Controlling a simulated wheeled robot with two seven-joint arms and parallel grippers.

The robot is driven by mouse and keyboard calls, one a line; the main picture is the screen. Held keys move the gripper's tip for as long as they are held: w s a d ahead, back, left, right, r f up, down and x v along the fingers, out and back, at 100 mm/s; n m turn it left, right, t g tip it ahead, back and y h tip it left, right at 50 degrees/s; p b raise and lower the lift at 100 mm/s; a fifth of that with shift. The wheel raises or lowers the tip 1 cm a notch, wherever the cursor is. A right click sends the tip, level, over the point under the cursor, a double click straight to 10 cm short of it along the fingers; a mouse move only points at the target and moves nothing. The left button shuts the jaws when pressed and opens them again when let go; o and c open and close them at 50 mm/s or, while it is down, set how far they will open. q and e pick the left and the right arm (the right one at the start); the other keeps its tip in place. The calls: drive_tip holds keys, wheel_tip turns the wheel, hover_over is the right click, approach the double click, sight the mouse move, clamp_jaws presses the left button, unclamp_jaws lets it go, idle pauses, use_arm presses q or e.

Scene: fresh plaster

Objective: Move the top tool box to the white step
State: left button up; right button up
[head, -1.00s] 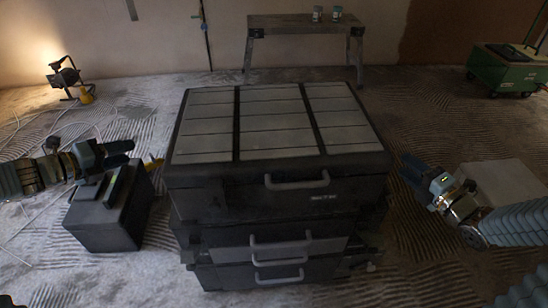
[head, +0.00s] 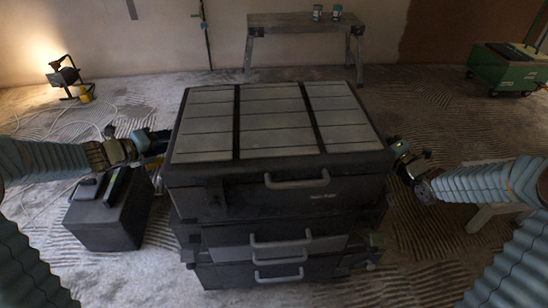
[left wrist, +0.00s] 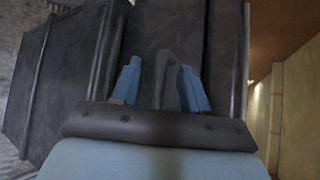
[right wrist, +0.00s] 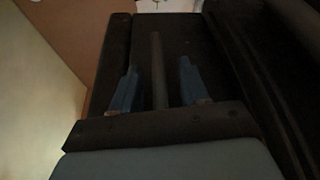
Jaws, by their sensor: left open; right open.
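The top tool box (head: 332,190), dark with a lid of grey panels, sits on a stack of dark boxes in the middle of the head view. My left gripper (head: 160,143) is at its left side and my right gripper (head: 398,158) at its right side. In the left wrist view the open blue fingers (left wrist: 160,88) stand either side of a dark upright bar (left wrist: 164,72). In the right wrist view the open fingers (right wrist: 157,88) also straddle a thin bar (right wrist: 157,60). Contact cannot be told. The white step (head: 486,216) is at the right, mostly hidden behind my right arm.
The lower tool boxes (head: 270,262) stand under the top one. A trestle bench (head: 300,22) and a green cart (head: 505,68) are at the back.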

use_arm(q)
clamp_jaws()
use_arm(e)
clamp_jaws()
idle(1.1)
use_arm(q)
drive_tip(key=shift+r, duration=0.25)
use_arm(e)
drive_tip(key=shift+r, duration=0.2)
